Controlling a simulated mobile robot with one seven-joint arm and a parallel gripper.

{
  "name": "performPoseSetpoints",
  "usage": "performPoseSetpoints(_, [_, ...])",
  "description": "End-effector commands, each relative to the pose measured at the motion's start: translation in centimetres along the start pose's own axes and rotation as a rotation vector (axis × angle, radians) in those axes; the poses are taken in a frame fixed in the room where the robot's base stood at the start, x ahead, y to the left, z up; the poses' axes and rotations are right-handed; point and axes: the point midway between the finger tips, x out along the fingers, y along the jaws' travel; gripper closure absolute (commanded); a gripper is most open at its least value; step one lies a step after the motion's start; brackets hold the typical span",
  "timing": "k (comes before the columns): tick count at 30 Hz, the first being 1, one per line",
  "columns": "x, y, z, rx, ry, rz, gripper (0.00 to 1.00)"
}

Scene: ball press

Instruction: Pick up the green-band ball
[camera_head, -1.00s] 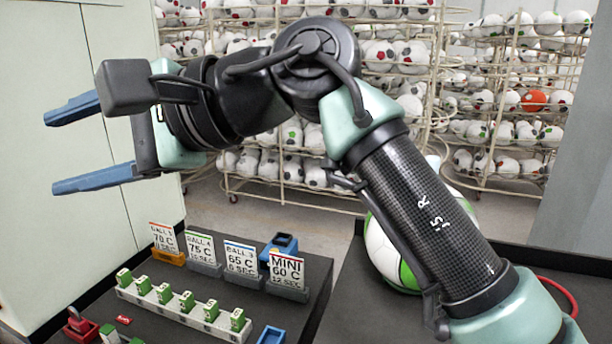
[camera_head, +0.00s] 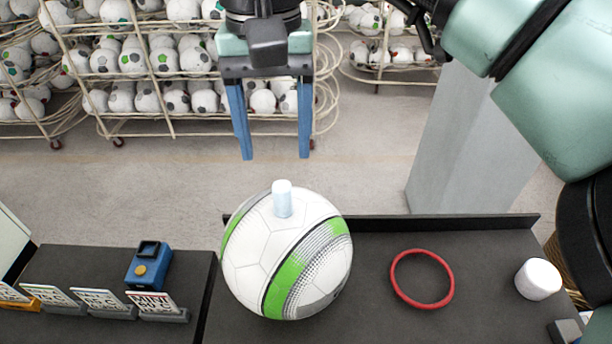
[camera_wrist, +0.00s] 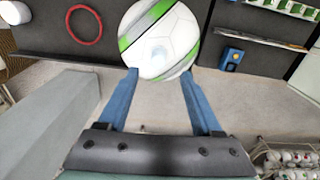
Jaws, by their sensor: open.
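The green-band ball (camera_head: 287,262) is white with green bands and grey dotted patches. It sits at the left part of the dark table in the head view, with a pale cylindrical plug (camera_head: 282,198) standing on its top. My gripper (camera_head: 275,155) points down with its two blue fingers spread, above and seemingly behind the ball. It is empty. In the wrist view the ball (camera_wrist: 160,38) lies just beyond the open fingertips (camera_wrist: 160,72), centred between them. I see no contact with the ball in the head view.
A red ring (camera_head: 421,304) and a white cylinder (camera_head: 538,279) lie right of the ball. A low wall (camera_head: 440,227) edges the table's back. A blue device (camera_head: 148,265) and label cards (camera_head: 155,304) stand left. Ball racks (camera_head: 150,70) and a grey pillar (camera_head: 470,150) stand behind.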

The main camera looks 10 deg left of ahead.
Motion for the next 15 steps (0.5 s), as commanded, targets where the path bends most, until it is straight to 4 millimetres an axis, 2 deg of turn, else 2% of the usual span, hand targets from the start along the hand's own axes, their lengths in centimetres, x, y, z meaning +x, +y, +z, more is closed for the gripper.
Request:
performPoseSetpoints(4, [2.4,0.0,0.0,0.0,-0.002,-0.003,0.33])
performPoseSetpoints(11, [4.1,0.0,0.0,0.0,0.0,-0.003,0.33])
performPoseSetpoints(15, [5.7,0.1,-0.2,0.0,-0.004,-0.006,0.33])
